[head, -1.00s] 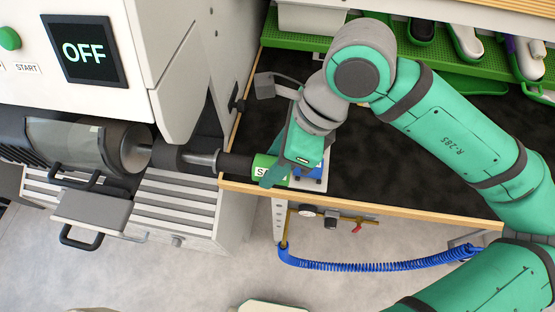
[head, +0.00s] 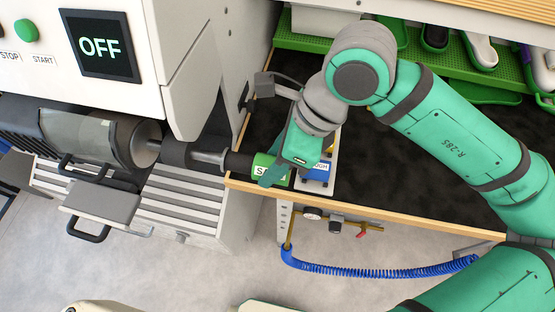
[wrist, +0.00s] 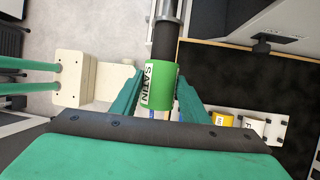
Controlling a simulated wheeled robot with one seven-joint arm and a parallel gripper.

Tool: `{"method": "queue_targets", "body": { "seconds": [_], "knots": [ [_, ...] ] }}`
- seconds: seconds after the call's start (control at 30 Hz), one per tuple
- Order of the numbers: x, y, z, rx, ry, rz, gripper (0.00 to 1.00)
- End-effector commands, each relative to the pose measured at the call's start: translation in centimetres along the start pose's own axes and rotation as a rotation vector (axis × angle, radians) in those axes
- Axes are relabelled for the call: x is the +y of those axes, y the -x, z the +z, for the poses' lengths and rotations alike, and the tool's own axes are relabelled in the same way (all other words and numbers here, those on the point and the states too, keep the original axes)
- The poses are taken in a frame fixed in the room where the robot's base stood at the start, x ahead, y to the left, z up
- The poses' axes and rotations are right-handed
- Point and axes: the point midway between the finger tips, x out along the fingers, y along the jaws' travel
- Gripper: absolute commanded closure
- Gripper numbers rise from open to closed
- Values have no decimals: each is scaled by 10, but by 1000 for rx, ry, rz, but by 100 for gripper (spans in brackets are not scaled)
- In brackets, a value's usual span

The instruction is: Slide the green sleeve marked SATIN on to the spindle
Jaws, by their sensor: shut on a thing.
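The green sleeve marked SATIN (head: 262,171) is held between the two fingers of my gripper (head: 273,176), which is shut on it. In the wrist view the sleeve (wrist: 162,85) sits between the fingertips (wrist: 160,82), its label toward the left finger. The spindle (head: 208,157) comes out of the grinding machine at left, with a grey metal part. A narrower black cylinder (wrist: 163,40) runs in line from the spindle's metal part (wrist: 168,10) to the sleeve. I cannot tell whether the sleeve is around its end or only against it.
A white rack (head: 316,184) with a blue sleeve stands close beside my gripper. The table's wooden edge (head: 380,219) runs just below. The machine's screen (head: 99,45) reads OFF.

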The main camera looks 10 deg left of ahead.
Motion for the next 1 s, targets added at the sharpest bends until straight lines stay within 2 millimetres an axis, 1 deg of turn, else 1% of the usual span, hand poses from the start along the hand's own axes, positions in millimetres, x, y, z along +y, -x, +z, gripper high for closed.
{"method": "queue_targets", "body": {
  "seconds": [0.2, 0.63, 1.0],
  "knots": [
    [0, -2, 4, -1, 1, 0, 73],
    [0, -2, 6, 0, 1, 0, 73],
    [1, -6, 14, 0, 0, 0, 73]
  ]
}}
